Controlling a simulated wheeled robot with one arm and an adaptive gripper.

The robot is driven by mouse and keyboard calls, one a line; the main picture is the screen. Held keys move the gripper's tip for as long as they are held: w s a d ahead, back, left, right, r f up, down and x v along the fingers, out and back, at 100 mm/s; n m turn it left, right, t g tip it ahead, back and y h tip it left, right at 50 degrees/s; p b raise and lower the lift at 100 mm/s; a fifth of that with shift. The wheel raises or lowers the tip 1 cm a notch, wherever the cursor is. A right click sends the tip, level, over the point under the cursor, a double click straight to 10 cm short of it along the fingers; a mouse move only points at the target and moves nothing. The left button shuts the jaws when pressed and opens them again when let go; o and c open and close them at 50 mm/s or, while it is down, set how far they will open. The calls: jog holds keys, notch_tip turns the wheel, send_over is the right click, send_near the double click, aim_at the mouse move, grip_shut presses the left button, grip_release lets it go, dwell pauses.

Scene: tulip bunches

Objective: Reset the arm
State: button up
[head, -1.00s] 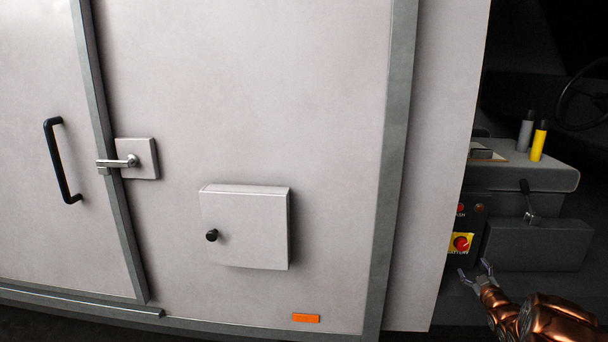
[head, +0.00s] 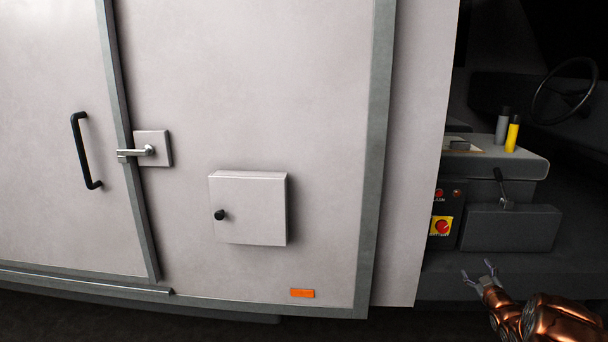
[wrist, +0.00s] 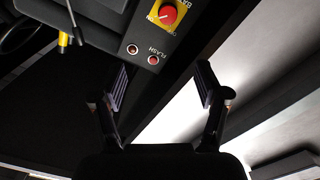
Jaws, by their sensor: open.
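My gripper (head: 479,272) is at the lower right of the head view, at the end of my copper-coloured arm. Its two fingers are spread apart with nothing between them. It is below and to the right of the red battery knob (head: 442,227) on its yellow plate and touches nothing that I can see. In the wrist view, the open fingers (wrist: 162,88) point toward the dark panel (wrist: 160,40), with the red knob (wrist: 168,13) beyond them at the top.
A pale vehicle side with a small box door (head: 250,208), a latch (head: 150,150) and a black handle (head: 87,150) fills the left. At right are a dark console (head: 510,228), a lever (head: 503,187), grey and yellow cylinders (head: 512,133) and a steering wheel (head: 565,92).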

jog(key=s+a+r+m+g+h, duration=0.1)
jog(key=s+a+r+m+g, duration=0.1)
jog(key=a+r+g, duration=0.5)
jog(key=s+a+m+g, duration=0.2)
jog(key=s+a+g, duration=0.1)
jog(key=s+a, duration=0.85)
jog(key=s+a+r+g+y, duration=0.1)
jog(key=s+a+g, duration=0.2)
jog(key=s+a, duration=0.85)
jog(key=s+a+r+m+g+y, duration=0.15)
jog(key=s+g, duration=0.25)
jog(key=s, duration=1.6)
jog(key=s+a+r+g, duration=0.1)
jog(key=s+a+g, duration=0.2)
jog(key=s+a, duration=0.85)
jog(key=s+d+r+p, duration=0.2)
jog(key=r+p, duration=0.5)
jog(key=s+d+r+p, duration=0.1)
jog(key=d+r+p, duration=0.2)
jog(key=r+p, duration=0.4)
jog(key=shift+s+r, duration=0.4)
jog(key=shift+r, duration=0.2)
